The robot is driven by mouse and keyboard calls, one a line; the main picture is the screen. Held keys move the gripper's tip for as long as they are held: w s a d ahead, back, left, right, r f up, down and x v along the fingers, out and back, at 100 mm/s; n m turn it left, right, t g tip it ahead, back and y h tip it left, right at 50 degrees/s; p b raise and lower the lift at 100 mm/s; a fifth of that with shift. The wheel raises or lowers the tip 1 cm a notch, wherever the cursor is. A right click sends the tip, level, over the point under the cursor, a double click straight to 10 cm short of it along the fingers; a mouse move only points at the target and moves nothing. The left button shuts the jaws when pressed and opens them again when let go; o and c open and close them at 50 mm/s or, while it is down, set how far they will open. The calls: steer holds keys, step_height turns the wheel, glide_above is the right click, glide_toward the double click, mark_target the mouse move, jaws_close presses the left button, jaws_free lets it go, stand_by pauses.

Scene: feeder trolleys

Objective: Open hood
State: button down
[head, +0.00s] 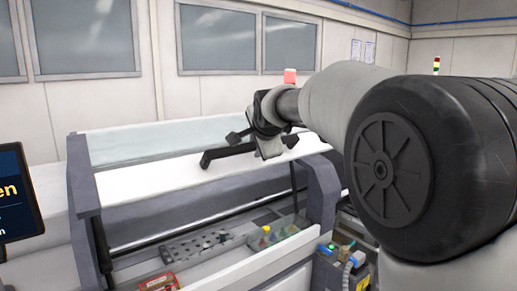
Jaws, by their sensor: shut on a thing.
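The hood (150,178) is a white panel with a glassy upper part on a machine with grey side walls. It appears raised, with the machine's interior showing below its front edge. A dark bar-shaped handle (226,154) stands out from the hood toward its right side. My gripper (268,147) reaches in from the right and is shut on the handle. The fingertips and the exact grip are partly hidden by the gripper's own body.
Inside the machine are a perforated metal plate (196,246) and a tray (293,222) with small coloured parts. A red box (158,283) lies at the front. A screen (15,195) stands at the left. Cables and connectors (350,255) are at the lower right.

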steer(key=c, duration=1.6)
jaws_free()
steer(key=shift+o, duration=0.2)
steer(key=shift+s, duration=0.1)
steer(key=b+v, duration=0.2)
steer(key=v, duration=1.5)
steer(key=shift+r+b, duration=0.15)
steer(key=shift+b, duration=0.25)
steer(key=shift+s+d, duration=0.1)
steer(key=shift+d, duration=0.05)
